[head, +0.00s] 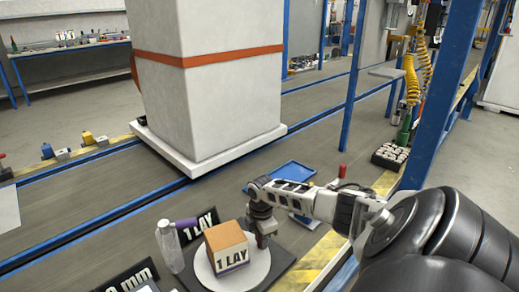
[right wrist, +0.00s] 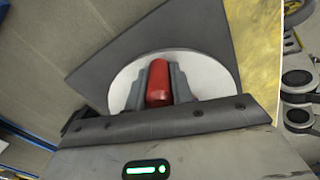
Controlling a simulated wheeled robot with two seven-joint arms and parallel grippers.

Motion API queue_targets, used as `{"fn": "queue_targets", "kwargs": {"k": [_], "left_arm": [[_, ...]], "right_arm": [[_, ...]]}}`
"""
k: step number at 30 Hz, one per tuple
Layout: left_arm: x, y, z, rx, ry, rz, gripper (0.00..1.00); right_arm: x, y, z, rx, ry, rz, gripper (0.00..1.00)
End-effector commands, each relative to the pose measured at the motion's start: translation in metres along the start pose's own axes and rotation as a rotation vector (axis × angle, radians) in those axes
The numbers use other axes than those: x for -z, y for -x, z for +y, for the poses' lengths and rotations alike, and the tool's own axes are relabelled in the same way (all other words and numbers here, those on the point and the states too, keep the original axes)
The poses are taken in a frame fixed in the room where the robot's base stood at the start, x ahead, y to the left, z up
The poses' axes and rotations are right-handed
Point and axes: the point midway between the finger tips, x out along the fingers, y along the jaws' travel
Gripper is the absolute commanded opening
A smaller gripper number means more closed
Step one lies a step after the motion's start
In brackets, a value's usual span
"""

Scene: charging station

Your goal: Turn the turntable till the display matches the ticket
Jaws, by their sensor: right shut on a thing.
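The turntable is a round white disc (head: 259,267) on a dark base (head: 292,258) at the bottom of the head view. A brown-topped block (head: 226,238) stands on it, its white face reading "1 LAY". A black card (head: 198,225) behind the block also reads "1 LAY". My right gripper (head: 263,232) points down at the disc's right edge. In the right wrist view its fingers are shut on a red handle (right wrist: 159,84) over the white disc (right wrist: 207,72). My left gripper is out of view.
A clear bottle (head: 170,250) stands left of the block, with a purple item beside it. A blue tray (head: 294,170) lies behind my right wrist. A large white column with an orange band (head: 207,90) stands behind. Blue posts rise at the right.

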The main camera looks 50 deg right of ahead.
Motion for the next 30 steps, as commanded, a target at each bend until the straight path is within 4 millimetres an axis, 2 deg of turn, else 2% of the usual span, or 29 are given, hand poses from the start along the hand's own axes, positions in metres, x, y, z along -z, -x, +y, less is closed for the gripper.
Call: {"fn": "queue_targets", "kwargs": {"k": [21,22,24,30], "left_arm": [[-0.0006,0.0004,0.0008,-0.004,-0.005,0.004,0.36],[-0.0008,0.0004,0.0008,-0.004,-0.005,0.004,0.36],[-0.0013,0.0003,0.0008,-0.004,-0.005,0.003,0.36],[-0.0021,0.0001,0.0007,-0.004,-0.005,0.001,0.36]], "right_arm": [[-0.0022,0.0011,0.0033,-0.002,0.035,0.004,0.0],[-0.0022,0.0011,0.0033,-0.002,0.035,0.004,0.26],[-0.0023,0.001,0.0032,-0.002,0.035,0.004,0.45],[-0.0027,0.0005,0.0028,-0.001,0.036,0.002,0.45]]}}
